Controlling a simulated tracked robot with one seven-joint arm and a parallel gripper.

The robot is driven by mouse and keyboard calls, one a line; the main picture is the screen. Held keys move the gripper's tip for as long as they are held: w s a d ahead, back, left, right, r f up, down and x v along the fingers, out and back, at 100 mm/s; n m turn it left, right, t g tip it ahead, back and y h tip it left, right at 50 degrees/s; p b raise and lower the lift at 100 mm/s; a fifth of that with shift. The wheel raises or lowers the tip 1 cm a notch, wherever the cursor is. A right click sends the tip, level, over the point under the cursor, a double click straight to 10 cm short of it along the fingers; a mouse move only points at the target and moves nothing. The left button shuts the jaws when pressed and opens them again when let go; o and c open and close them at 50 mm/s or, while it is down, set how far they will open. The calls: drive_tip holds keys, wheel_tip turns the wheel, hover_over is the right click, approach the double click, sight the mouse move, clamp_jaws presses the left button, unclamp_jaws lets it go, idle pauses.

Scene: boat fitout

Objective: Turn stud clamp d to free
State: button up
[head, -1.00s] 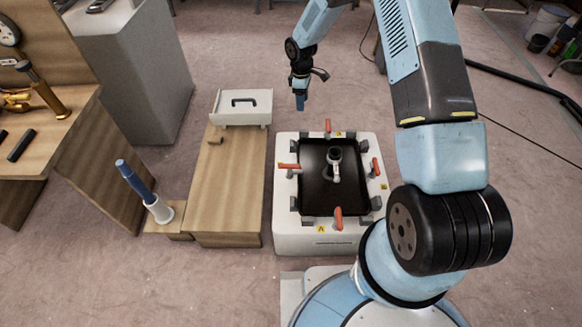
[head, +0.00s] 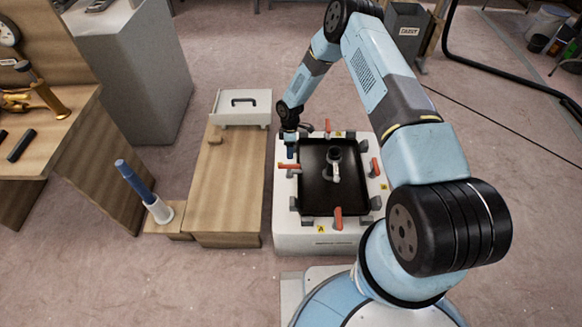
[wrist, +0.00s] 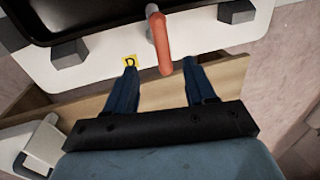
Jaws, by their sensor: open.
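Stud clamp d (wrist: 161,42) has a red lever on a grey base, with a yellow "D" label (wrist: 130,62) beside it in the wrist view. In the head view its red lever (head: 287,166) is on the left rim of the white housing, pointing outward to the left. My gripper (wrist: 160,66) is open, its two blue fingers apart. In the wrist view the lever's end appears between the fingertips; I cannot tell whether they touch it. In the head view my gripper (head: 291,154) is just above the lever and hides the label.

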sight(290, 167)
drive_tip(key=f, duration=0.3)
drive_tip(key=s+f, duration=0.1)
drive_tip(key=f, duration=0.2)
drive_tip(key=s+f, duration=0.1)
drive_tip(key=f, duration=0.3)
drive_tip(key=shift+c, duration=0.3)
